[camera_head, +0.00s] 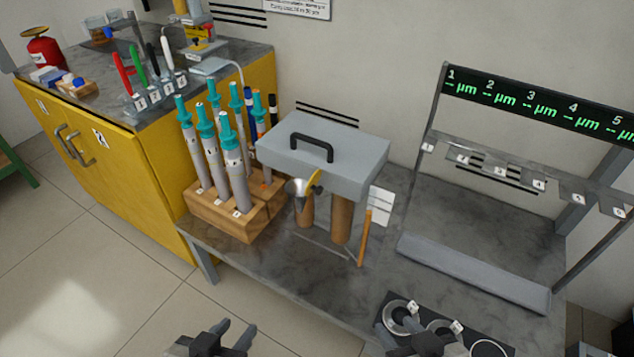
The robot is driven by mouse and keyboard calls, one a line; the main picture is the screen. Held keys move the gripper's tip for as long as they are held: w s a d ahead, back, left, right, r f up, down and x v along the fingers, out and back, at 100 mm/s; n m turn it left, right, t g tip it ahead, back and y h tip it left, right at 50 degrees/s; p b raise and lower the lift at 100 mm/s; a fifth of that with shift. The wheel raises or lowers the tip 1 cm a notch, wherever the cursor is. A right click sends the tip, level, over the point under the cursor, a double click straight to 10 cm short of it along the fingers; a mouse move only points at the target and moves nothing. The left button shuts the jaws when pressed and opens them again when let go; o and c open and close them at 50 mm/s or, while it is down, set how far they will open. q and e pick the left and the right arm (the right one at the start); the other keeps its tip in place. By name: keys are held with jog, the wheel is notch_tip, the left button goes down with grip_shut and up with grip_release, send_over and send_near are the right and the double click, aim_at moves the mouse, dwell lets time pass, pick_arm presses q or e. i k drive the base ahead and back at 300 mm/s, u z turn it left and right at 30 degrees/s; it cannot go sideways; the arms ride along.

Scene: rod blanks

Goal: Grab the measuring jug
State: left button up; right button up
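No thing is clearly recognisable as a measuring jug. Two small clear glass vessels stand at the back left on the yellow cabinet's top, a left one (95,25) and a right one (114,17); they are too small to tell whether either is a jug. My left gripper (232,332) is at the bottom edge, its two fingers apart and nothing between them, far from the vessels. My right gripper (398,330) is at the bottom, over or beside a dark tray (388,304) with metal rings; its fingers look apart, and I see nothing held.
The yellow cabinet (130,180) holds a red canister (42,48) and several coloured-handled tools. On the grey bench (300,262) stand a wooden block (215,215) of teal-topped tubes, a grey lidded box (330,160) and a display rack (530,105).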

aim_at(94, 24)
jog(key=u, duration=0.25)
jog(key=k, duration=0.35)
jog(key=u, duration=1.6)
jog(key=i, duration=0.7)
jog(key=u, duration=0.45)
jog(key=i, duration=2.75)
jog(key=z, duration=0.45)
